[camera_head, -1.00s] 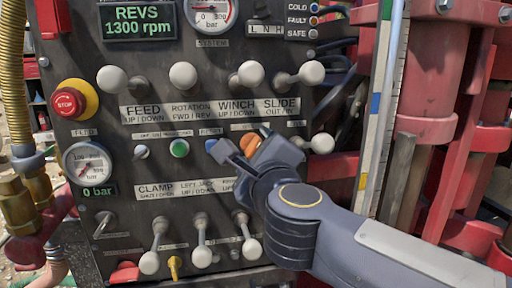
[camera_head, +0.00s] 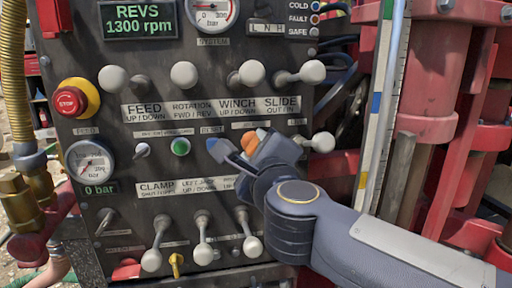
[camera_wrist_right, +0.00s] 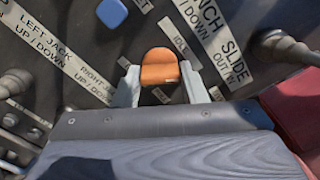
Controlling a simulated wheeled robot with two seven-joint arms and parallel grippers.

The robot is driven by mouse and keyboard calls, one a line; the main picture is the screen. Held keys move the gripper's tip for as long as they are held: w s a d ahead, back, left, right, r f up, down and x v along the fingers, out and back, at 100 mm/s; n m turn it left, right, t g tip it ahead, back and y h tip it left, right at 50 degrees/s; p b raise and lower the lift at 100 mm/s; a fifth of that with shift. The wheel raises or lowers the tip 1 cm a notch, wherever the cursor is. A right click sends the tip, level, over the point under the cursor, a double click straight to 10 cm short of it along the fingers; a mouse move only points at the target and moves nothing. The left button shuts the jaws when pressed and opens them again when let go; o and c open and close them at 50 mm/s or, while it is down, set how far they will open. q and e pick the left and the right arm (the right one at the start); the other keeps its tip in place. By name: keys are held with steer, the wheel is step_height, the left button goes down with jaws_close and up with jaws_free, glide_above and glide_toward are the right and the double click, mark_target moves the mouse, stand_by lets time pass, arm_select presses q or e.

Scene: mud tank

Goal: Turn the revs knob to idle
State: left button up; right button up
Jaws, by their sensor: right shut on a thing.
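The revs knob is the orange knob (camera_wrist_right: 160,66), in the middle of the right wrist view, with an IDLE label (camera_wrist_right: 181,41) just beyond it. In the head view the orange knob (camera_head: 249,141) shows partly between the fingers. My right gripper (camera_head: 249,150) is at the panel, shut on the orange knob; in the wrist view its fingers (camera_wrist_right: 161,86) stand one on each side of it. The revs display (camera_head: 139,20) reads 1300 rpm. The knob's pointer direction is hard to tell. My left gripper is not in view.
A blue button (camera_wrist_right: 112,12) is beside the orange knob. The dark panel also carries a green button (camera_head: 180,147), a red stop button (camera_head: 69,101) and several white-knobbed levers, one (camera_head: 322,142) close right of my right gripper. Red machinery (camera_head: 433,80) stands at the right.

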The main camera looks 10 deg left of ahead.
steer(key=n+p, duration=0.3)
steer(key=shift+r, duration=0.15)
steer(key=shift+n+p, duration=1.1)
steer(key=shift+n, duration=0.7)
steer(key=shift+f, duration=0.2)
steer(key=o, duration=1)
steer(key=b+v, duration=0.1)
steer(key=v, duration=0.6)
steer(key=shift+s, duration=0.4)
